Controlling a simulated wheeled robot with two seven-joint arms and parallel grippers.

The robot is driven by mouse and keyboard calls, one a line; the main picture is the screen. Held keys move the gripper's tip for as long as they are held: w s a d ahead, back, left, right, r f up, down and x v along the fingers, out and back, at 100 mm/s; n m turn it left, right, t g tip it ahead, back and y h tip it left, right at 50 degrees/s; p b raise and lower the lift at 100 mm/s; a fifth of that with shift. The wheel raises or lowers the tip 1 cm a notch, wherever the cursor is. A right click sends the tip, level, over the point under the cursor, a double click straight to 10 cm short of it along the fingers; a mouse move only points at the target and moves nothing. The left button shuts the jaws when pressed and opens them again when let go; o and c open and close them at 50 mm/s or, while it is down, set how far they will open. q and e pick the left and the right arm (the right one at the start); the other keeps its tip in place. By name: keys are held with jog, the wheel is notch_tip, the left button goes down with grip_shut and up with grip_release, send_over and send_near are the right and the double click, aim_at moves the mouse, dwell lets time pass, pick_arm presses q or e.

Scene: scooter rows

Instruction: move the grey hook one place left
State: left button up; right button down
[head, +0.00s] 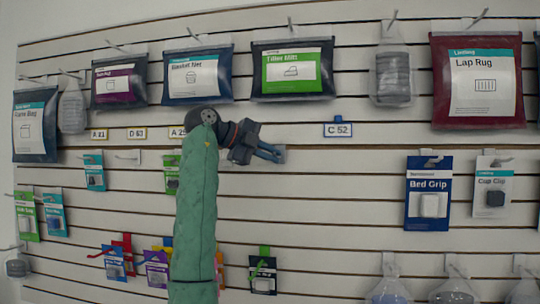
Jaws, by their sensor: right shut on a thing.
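My right gripper (272,152) is at the slatted wall, at the end of my green-sleeved arm. It is shut on a grey hook, whose pale plate (281,151) shows just past the fingertips. The rest of the hook is hidden behind the gripper. It is at the wall below the Tiller Mitt pack; I cannot tell whether it is seated in the slat. Another bare hook with a pale plate (127,157) is to the left in about the same row. My left gripper is not in view.
Bagged packs, including Basket Net (197,76), Tiller Mitt (292,70) and Lap Rug (476,80), hang above. Label C 52 (338,130) is right of the gripper. Bed Grip (428,194) hangs farther right. My arm hides part of the wall.

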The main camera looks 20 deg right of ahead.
jog(key=shift+w+d, duration=0.45)
jog(key=shift+w, duration=0.25)
dwell(2.3)
jog(key=shift+f+b, duration=0.45)
dwell(1.4)
jog(key=c, duration=1.8)
grip_release()
jog(key=shift+w, duration=0.1)
jog(key=o, duration=0.3)
jog(key=shift+w+d+f, duration=0.1)
jog(key=shift+w+d, duration=0.05)
jog(key=shift+o, duration=0.2)
jog(key=b+v, duration=0.2)
jog(key=v, duration=0.6)
jog(key=shift+b, duration=0.35)
